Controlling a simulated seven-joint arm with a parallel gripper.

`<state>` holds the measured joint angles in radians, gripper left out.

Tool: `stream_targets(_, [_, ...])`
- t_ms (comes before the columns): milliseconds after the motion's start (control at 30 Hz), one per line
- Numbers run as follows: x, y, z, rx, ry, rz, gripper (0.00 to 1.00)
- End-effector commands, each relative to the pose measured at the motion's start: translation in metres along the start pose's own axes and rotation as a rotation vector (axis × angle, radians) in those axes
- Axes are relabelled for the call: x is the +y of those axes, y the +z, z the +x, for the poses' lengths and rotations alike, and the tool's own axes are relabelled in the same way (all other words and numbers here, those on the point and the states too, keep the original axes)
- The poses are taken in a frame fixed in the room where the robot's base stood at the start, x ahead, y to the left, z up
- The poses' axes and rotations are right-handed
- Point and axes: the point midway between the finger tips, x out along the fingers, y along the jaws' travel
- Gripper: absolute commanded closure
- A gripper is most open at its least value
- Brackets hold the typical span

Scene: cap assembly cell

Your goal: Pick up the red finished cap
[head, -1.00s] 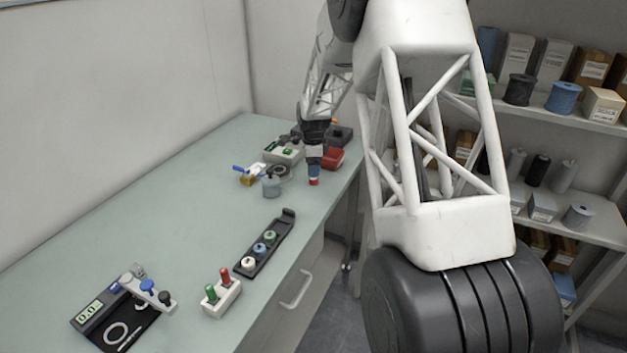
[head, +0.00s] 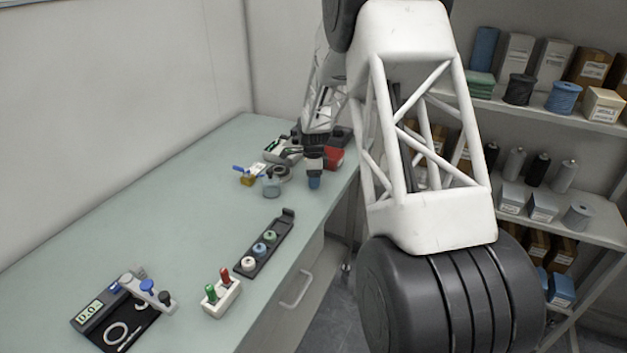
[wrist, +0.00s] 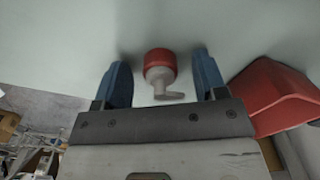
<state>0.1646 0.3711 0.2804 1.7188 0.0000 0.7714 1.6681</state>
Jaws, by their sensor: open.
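The red finished cap (wrist: 160,60) shows in the wrist view, with a pale stem-like part on its near side. It stands between the two blue fingers of my open gripper (wrist: 163,76), with visible gaps on both sides. In the head view my gripper (head: 314,181) is low over the far right part of the bench, and the cap is hidden there behind the fingers.
A red bin (wrist: 268,98) lies close to the right finger; it also shows in the head view (head: 334,157). A black rack with caps (head: 265,244) is nearer. The bench's left middle is clear.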

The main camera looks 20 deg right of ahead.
Motion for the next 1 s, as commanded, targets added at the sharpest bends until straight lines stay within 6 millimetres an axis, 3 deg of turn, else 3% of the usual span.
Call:
stream_targets(167, [0.0000, 0.0000, -0.0001, 0.000, 0.000, 0.000, 0.36])
stream_targets(400, [0.0000, 0.0000, -0.0002, 0.000, 0.000, 0.000, 0.73])
stream_targets(1000, [-0.0003, 0.0000, -0.0063, 0.000, -0.001, 0.000, 0.75])
